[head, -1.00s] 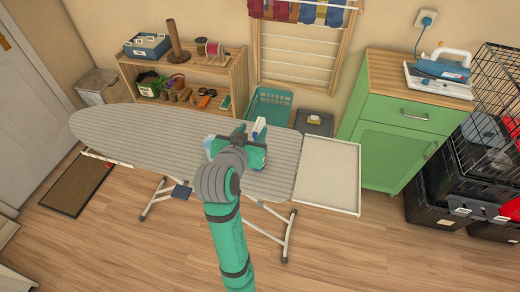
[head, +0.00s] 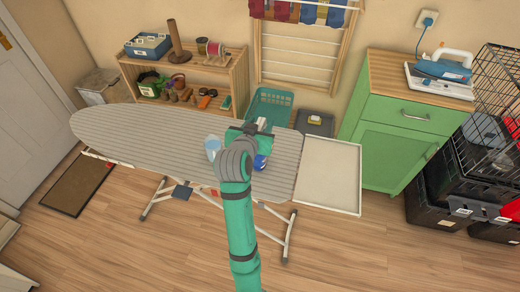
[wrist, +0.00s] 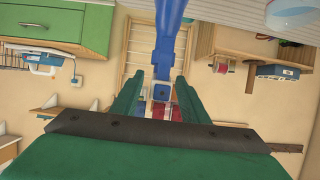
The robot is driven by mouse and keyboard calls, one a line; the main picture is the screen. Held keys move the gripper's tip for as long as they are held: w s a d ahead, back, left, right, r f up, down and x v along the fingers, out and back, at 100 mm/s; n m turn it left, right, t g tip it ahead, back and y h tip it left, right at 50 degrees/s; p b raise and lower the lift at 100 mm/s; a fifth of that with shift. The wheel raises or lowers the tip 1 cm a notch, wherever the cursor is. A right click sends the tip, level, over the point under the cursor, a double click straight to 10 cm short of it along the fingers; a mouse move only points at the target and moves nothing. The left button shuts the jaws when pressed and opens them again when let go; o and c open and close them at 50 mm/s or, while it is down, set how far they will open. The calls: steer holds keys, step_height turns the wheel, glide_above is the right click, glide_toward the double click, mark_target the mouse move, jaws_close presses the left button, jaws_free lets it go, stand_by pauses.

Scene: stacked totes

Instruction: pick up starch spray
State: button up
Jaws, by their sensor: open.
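A blue bottle, apparently the starch spray (wrist: 168,45), reaches down from the top of the wrist view to between my fingers. A blue part of it (head: 261,162) shows beside my wrist in the head view, over the ironing board; the rest is hidden behind my arm. My gripper (wrist: 158,92) is open, with one green finger on each side of the blue and white upper part. I cannot tell whether either finger touches it. In the head view my gripper (head: 259,129) is over the right part of the board.
A light blue bottle (head: 212,148) stands on the ironing board (head: 140,138) just left of my gripper, and shows in the wrist view (wrist: 290,14). A white tray (head: 329,175) adjoins the board's right end. The board's left part is clear.

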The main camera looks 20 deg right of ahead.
jaws_close()
stand_by(0.4)
steer(key=shift+a, duration=0.1)
steer(key=shift+s+d, duration=0.1)
steer(key=shift+d, duration=0.1)
stand_by(0.3)
steer(key=shift+a, duration=0.1)
